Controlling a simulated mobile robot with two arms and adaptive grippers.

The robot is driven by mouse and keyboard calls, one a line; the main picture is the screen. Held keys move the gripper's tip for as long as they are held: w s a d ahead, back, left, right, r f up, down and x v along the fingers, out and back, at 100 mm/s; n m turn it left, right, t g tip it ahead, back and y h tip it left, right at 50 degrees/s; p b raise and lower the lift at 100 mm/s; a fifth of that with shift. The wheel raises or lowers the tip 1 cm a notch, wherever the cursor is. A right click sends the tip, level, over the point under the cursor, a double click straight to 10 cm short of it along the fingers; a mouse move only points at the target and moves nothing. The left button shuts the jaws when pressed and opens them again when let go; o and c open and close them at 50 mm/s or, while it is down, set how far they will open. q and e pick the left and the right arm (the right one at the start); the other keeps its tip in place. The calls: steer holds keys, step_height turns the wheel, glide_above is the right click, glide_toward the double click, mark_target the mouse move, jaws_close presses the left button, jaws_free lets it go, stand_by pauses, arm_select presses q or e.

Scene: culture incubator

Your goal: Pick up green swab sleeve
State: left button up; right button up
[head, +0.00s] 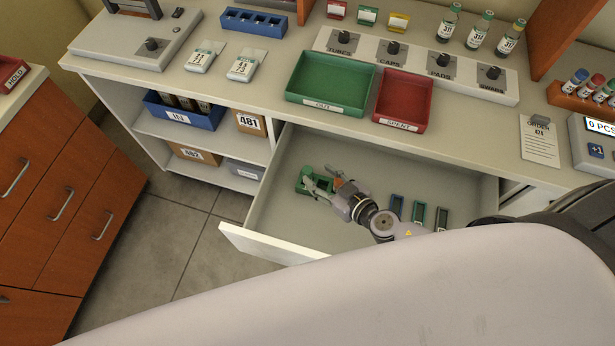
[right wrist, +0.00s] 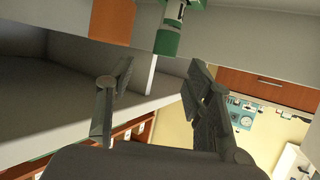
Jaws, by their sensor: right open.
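In the head view, a small green sleeve-like piece (head: 418,212) lies in the open drawer between a blue piece (head: 396,207) and a dark grey one (head: 441,219). A green holder-like object (head: 301,184) sits farther left in the drawer. My right gripper (head: 319,178) is open, with its fingers over or beside this green object; I cannot tell if they touch it. In the right wrist view, the open fingers (right wrist: 160,98) have nothing visible between them. A green-ended item (right wrist: 167,42) shows beyond them at the top. My left gripper is out of view.
The drawer's front panel (head: 265,247) and side walls surround the right gripper. Above it, the counter holds a green tray (head: 331,105) and a red tray (head: 404,125). My pale arm hides the lower part of the head view.

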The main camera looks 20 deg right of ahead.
mark_target(310, 172)
steer(key=shift+s+f+p+x, duration=0.1)
steer(key=shift+f+p+x, duration=0.05)
steer(key=shift+x, duration=1.45)
steer(key=shift+s+f+p+x, duration=0.1)
steer(key=shift+f+p+x, duration=0.1)
steer(key=shift+x, duration=1.4)
steer(key=shift+a, duration=0.15)
steer(key=c, duration=1)
